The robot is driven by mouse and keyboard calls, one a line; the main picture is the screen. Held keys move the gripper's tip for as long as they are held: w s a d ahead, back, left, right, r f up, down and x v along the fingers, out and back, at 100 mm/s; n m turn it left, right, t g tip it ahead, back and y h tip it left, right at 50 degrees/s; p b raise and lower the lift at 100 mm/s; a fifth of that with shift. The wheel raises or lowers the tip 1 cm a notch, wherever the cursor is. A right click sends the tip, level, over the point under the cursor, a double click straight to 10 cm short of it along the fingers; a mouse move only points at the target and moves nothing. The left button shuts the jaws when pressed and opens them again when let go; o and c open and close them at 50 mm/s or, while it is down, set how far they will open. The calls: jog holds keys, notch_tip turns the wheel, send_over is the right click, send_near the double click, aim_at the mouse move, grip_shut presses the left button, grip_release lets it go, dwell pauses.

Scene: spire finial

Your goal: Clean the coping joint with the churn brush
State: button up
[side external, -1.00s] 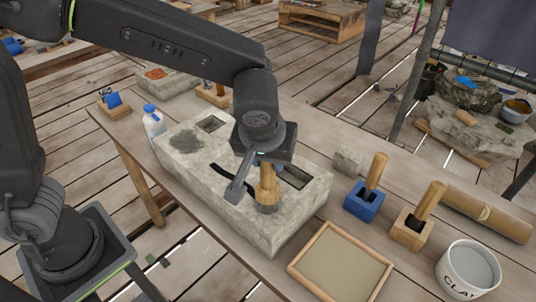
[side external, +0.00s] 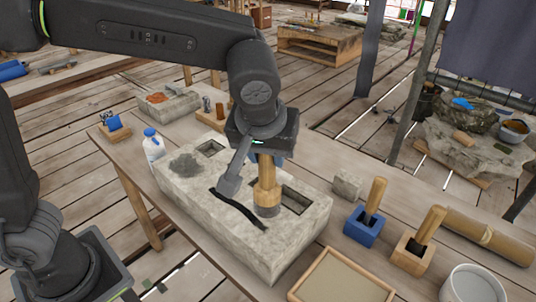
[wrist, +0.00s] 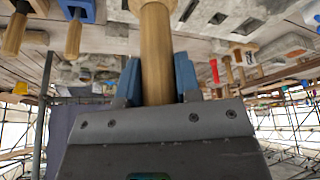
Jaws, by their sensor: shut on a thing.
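My gripper (side external: 264,158) is shut on the churn brush (side external: 267,185), a thick wooden handle with a grey lower end. In the wrist view, blue finger pads press both sides of the wooden handle (wrist: 157,60). The brush hangs upright over the pale stone coping (side external: 250,262). The coping joint (side external: 245,213) is a dark, crooked line across the block's top. The brush's end appears just right of the line, near a rectangular slot (side external: 297,199). I cannot tell whether it touches the stone.
A blue holder (side external: 360,226) and a wooden holder (side external: 410,255) with handled tools stand at right. A wooden-framed tray (side external: 335,262), a white tub (side external: 472,284), and a small stone (side external: 347,184) are nearby. A white bottle (side external: 153,147) stands at the block's left.

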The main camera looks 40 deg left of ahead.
aim_at(268, 182)
dwell(0.3)
notch_tip(268, 182, down, 6)
jog(key=a, duration=0.3)
jog(key=shift+r, duration=0.25)
jog(key=shift+f, duration=0.75)
dwell(1.2)
jog(key=shift+d, duration=0.1)
jog(key=shift+d, duration=1.45)
